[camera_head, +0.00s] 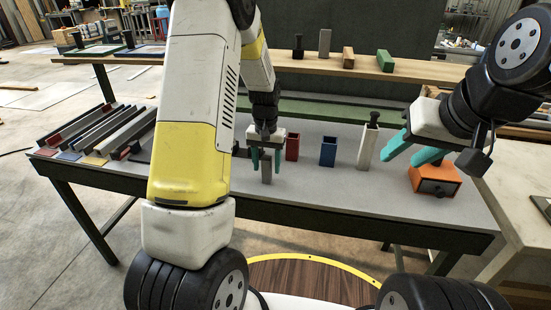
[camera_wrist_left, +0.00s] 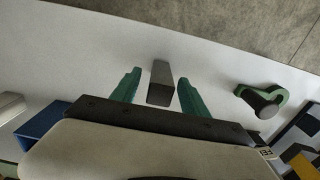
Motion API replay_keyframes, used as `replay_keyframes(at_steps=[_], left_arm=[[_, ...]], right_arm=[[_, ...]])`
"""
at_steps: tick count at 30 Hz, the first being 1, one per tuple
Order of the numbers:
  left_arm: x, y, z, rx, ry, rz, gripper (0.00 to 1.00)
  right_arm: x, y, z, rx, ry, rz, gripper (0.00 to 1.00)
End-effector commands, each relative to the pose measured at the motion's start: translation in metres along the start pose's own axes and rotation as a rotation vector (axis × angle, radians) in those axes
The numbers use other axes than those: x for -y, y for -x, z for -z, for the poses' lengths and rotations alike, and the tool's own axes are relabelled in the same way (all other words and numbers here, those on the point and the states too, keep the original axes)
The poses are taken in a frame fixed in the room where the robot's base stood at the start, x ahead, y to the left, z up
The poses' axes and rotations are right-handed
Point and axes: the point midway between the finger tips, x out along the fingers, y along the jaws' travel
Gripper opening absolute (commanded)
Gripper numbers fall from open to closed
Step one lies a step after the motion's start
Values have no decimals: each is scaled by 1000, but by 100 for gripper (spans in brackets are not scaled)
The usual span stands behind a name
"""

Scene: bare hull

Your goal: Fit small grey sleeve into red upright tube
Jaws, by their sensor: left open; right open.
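The small grey sleeve (camera_head: 266,174) stands on the grey table near its front edge, and it also shows in the left wrist view (camera_wrist_left: 160,84). My left gripper (camera_head: 265,160) is open, with its teal fingers on either side of the sleeve. In the left wrist view gaps show between the sleeve and both fingers (camera_wrist_left: 158,92). The red upright tube (camera_head: 292,147) stands just right of and behind the sleeve; its inside cannot be seen. My right gripper (camera_head: 408,150) is open and empty, above the table at the right.
A blue tube (camera_head: 328,152), a tall pale tube (camera_head: 366,148) and an orange box (camera_head: 434,180) stand right of the red tube. Several dark bars (camera_head: 100,130) lie on the table's left. A raised shelf (camera_head: 330,64) with several blocks is behind.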

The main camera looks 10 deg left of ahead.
Motion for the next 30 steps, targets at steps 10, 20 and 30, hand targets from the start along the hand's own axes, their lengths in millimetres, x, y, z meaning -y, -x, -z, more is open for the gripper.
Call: replay_keyframes(at_steps=[10, 20, 30], left_arm=[[0, 0, 0, 0, 0, 0, 0], [0, 2, 0, -1, 0, 0, 0], [0, 33, 1, -3, -1, 0, 0]], right_arm=[[0, 0, 0, 0, 0, 0, 44], [0, 0, 0, 0, 0, 0, 44], [0, 0, 0, 0, 0, 0, 44]])
